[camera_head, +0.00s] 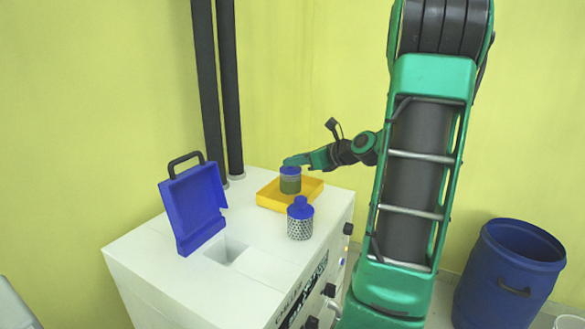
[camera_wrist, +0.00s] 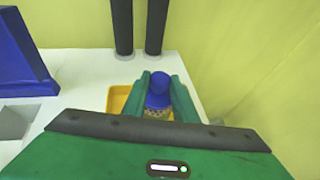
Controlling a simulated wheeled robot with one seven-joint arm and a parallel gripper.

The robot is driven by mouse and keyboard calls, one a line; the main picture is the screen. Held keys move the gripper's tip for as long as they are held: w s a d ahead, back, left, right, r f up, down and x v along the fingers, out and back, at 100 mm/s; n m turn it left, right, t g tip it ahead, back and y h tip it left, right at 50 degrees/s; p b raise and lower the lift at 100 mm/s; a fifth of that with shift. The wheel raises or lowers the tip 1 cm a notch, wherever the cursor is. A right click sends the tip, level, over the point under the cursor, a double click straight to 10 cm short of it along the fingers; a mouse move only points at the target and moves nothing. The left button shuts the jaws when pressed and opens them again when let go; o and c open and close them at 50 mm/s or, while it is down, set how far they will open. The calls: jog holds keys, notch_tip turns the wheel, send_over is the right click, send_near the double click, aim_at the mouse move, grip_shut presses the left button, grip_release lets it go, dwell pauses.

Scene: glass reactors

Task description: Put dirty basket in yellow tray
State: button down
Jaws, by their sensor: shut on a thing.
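A basket with a blue top and a greenish-brown lower part (camera_head: 290,184) stands upright at the yellow tray (camera_head: 268,203). I cannot tell whether its bottom touches the tray floor. My gripper (camera_head: 287,162) reaches in from the right and is shut on the basket's blue top. In the wrist view, the basket (camera_wrist: 158,92) sits between the two green fingers of my gripper (camera_wrist: 160,90), with the yellow tray (camera_wrist: 119,99) beneath and around it. A second basket, with a blue cap and a pale perforated body (camera_head: 300,222), stands on the white machine top in front of the tray.
The white machine (camera_head: 150,260) has an open blue lid (camera_head: 193,207) beside a square opening (camera_head: 227,251). Two dark vertical pipes (camera_head: 217,90) rise behind. A blue barrel (camera_head: 508,275) stands on the floor at right. The machine top's front right is clear.

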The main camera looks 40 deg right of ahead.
jog(key=shift+f, duration=0.85)
jog(key=c, duration=1.4)
grip_release()
jog(key=shift+f, duration=0.1)
jog(key=shift+c, duration=0.2)
jog(key=shift+s, duration=0.1)
jog(key=v, duration=1.2)
